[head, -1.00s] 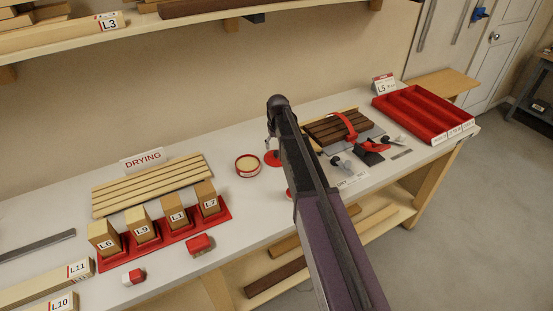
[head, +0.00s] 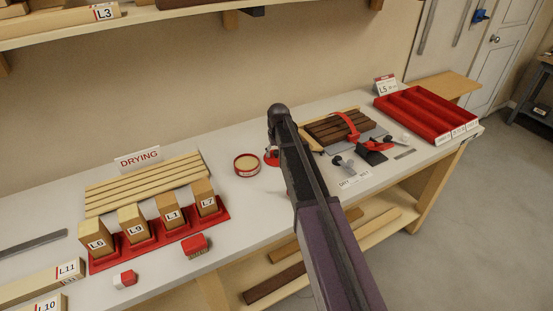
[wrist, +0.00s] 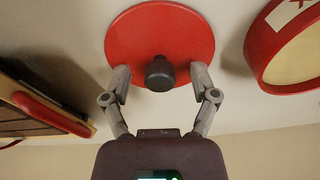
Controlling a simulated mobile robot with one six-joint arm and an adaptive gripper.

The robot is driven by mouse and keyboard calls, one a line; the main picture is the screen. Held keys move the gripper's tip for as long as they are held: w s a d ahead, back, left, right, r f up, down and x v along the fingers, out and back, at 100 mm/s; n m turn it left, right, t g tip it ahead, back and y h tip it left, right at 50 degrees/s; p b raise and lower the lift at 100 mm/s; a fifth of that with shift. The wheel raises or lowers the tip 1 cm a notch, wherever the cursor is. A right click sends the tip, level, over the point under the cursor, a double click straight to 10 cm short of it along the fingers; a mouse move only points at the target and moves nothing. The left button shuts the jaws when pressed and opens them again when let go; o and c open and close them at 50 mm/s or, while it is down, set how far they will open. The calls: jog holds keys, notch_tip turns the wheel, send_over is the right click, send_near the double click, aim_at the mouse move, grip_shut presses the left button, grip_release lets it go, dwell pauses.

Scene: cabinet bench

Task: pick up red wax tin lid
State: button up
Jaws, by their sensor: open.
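The red wax tin lid (wrist: 135,40) is a flat red disc with a dark round knob in the middle. It fills the top centre of the wrist view. In the head view the lid (head: 270,162) shows only partly beside my arm. My gripper (wrist: 160,78) is open, with one finger on each side of the knob and a gap to it on both sides. I cannot tell whether the fingertips touch the disc. The open red wax tin (head: 247,165) with pale wax stands just left of the lid; it also shows in the wrist view (wrist: 287,40).
A red block rack (head: 160,240) and pale drying slats (head: 145,183) lie to the left. A shelf (head: 90,28) overhangs the bench.

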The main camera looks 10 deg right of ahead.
aim_at(276, 151)
dwell(0.3)
grip_shut()
jog(key=shift+r, duration=0.15)
dwell(0.3)
notch_tip(276, 151, up, 10)
jog(key=p, duration=1)
jog(key=shift+a, duration=0.1)
dwell(0.6)
jog(key=s+a+n, duration=0.3)
jog(key=a+n, duration=0.3)
jog(key=a, duration=0.5)
jog(key=shift+s+a+r+y+p, duration=0.2)
jog(key=shift+s+a+y+p, duration=0.1)
jog(key=shift+s+a+p, duration=0.1)
